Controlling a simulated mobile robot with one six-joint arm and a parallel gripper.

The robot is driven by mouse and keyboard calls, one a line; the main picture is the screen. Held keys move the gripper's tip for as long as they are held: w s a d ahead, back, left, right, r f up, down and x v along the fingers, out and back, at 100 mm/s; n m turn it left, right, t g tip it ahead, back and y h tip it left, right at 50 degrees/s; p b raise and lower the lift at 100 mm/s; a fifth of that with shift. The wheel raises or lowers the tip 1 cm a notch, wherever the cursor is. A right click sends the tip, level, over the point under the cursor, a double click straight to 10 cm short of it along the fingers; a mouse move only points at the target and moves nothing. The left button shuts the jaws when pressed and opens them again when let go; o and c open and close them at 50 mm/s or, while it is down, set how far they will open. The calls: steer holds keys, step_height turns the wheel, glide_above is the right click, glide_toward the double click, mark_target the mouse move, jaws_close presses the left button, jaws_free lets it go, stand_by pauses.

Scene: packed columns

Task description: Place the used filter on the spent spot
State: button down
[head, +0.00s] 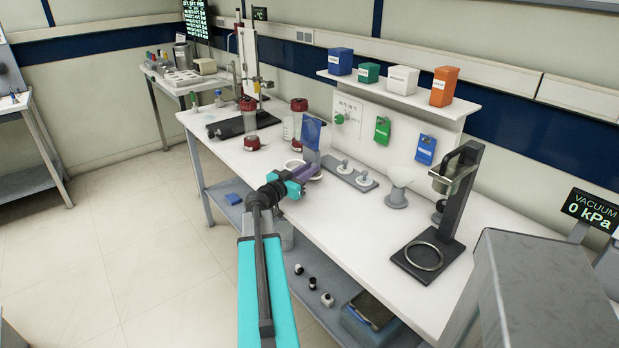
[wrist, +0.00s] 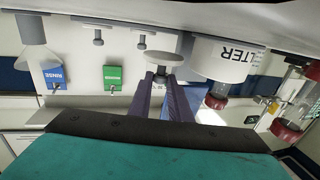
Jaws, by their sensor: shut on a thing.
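My gripper (head: 308,171) is over the left-middle part of the bench. In the wrist view, which appears upside down, its two dark purple fingers (wrist: 165,82) are closed around the grey stem of a white disc, apparently the used filter (wrist: 160,57). In the head view the held piece is hard to separate from the jaws. A white cylinder marked "FILTER" (wrist: 228,57) stands beside the held disc in the wrist view. I cannot pick out a marked spent spot in either view.
A grey plate with two white knobbed discs (head: 353,178) lies right of my gripper, then a white funnel (head: 398,187) and a black stand (head: 441,215). Red-capped bottles (head: 298,106) stand behind left. A blue panel (head: 312,132) stands close behind my gripper.

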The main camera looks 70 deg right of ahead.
steer(key=shift+f, duration=1.75)
steer(key=shift+f, duration=0.15)
steer(key=c, duration=1.6)
jaws_free()
steer(key=shift+c, duration=0.2)
steer(key=b+v, duration=0.1)
steer(key=v, duration=1.1)
